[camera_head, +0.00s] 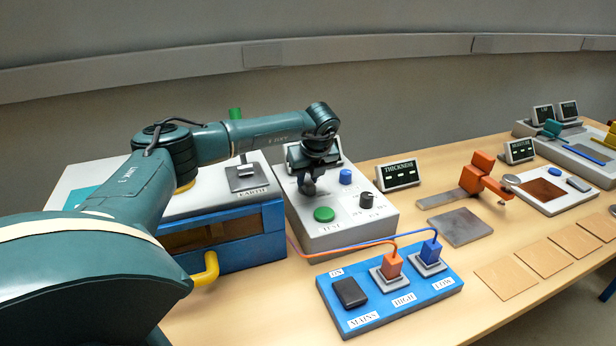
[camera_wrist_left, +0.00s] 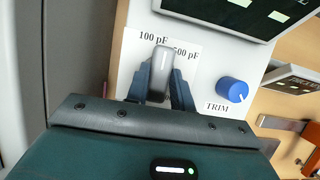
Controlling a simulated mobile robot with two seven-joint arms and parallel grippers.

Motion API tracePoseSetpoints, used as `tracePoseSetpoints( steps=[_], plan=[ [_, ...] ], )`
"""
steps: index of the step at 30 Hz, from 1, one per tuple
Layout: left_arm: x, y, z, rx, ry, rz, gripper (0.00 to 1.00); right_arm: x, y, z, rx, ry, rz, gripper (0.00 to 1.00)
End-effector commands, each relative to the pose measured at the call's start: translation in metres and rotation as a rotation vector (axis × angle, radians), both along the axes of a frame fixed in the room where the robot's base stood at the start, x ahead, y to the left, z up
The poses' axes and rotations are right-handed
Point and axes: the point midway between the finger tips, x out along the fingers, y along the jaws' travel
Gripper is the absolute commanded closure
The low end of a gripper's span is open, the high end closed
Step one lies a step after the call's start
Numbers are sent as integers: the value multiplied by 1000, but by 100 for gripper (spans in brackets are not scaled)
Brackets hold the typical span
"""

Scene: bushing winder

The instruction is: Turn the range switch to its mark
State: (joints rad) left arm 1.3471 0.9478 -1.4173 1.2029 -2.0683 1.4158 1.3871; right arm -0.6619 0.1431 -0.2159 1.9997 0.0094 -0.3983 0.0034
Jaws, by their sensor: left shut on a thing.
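The range switch (camera_wrist_left: 160,74) is a grey elongated knob with a pale line on top, seen in the left wrist view. Labels reading 100 pF and 500 pF lie to its left and right; its far end points up, between them. My left gripper (camera_wrist_left: 160,90) has one finger on each side of the knob and is shut on it. In the head view my left gripper (camera_head: 308,187) is over the back left of the grey tester box (camera_head: 345,226) and hides the switch. My right gripper is in neither view.
On the tester are a green TEST button (camera_head: 324,214), a blue TRIM knob (camera_head: 345,176) and a black knob (camera_head: 367,200). A blue panel (camera_head: 390,309) with orange and blue plugs stands in front. The THICKNESS display (camera_head: 398,174) stands to the right.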

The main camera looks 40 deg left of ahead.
Motion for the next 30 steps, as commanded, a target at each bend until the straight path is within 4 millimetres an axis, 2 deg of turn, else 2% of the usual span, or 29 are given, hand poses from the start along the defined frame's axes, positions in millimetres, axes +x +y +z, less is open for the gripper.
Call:
tracePoseSetpoints(
  steps=[13,30],
  plan=[
    [-1,1,-1,0,0,-94,99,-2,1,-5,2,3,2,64],
    [-3,3,-1,-1,-2,-547,99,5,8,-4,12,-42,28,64]
  ],
)
